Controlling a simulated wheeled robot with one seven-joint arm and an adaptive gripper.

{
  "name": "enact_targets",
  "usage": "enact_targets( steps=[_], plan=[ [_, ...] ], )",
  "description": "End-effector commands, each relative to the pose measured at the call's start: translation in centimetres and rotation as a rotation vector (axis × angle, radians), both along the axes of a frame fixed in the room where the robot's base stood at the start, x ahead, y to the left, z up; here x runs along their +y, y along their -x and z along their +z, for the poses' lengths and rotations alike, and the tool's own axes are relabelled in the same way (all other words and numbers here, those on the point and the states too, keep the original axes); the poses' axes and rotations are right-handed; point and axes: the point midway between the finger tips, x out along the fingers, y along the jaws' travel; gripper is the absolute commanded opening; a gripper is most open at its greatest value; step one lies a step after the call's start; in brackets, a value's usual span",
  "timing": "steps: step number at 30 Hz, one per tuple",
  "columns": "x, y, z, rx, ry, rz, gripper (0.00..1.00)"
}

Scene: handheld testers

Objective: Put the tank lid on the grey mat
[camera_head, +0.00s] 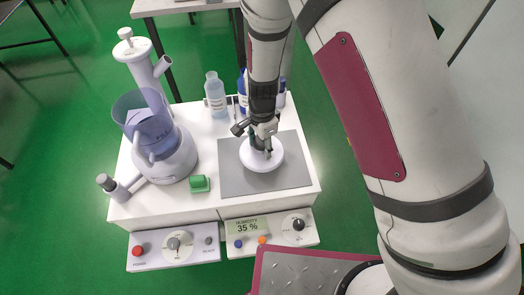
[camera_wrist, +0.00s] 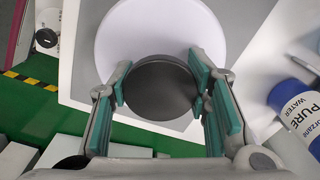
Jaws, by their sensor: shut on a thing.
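The tank lid (camera_head: 258,163) is a white round disc with a dark grey knob (camera_wrist: 160,88). My gripper (camera_head: 263,143) is above it and shut on the knob, with green finger pads on both sides in the wrist view (camera_wrist: 160,92). The lid is over the middle of the grey mat (camera_head: 230,183); I cannot tell whether it touches the mat. In the wrist view the lid (camera_wrist: 150,35) shows with the mat (camera_wrist: 232,12) around it. A clear violet tank (camera_head: 135,104) stands open on the white device at the left.
A green block (camera_head: 200,184) lies just left of the mat. Bottles (camera_head: 215,95) stand behind it, including a blue-labelled one (camera_wrist: 300,108) near my gripper. Two control panels (camera_head: 174,248) (camera_head: 270,233) line the front of the white table (camera_head: 210,142).

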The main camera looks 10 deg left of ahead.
Motion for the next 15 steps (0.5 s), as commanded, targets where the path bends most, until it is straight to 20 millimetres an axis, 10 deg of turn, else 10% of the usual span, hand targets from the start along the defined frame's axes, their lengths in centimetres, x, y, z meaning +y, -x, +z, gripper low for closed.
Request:
enact_targets(
  steps=[6, 15],
  plan=[
    [-0.1, 0.1, -3.5, 0.002, 0.001, -0.001, 0.15],
    [0.0, 0.1, -3.6, 0.0, 0.0, 0.0, 0.15]
  ],
)
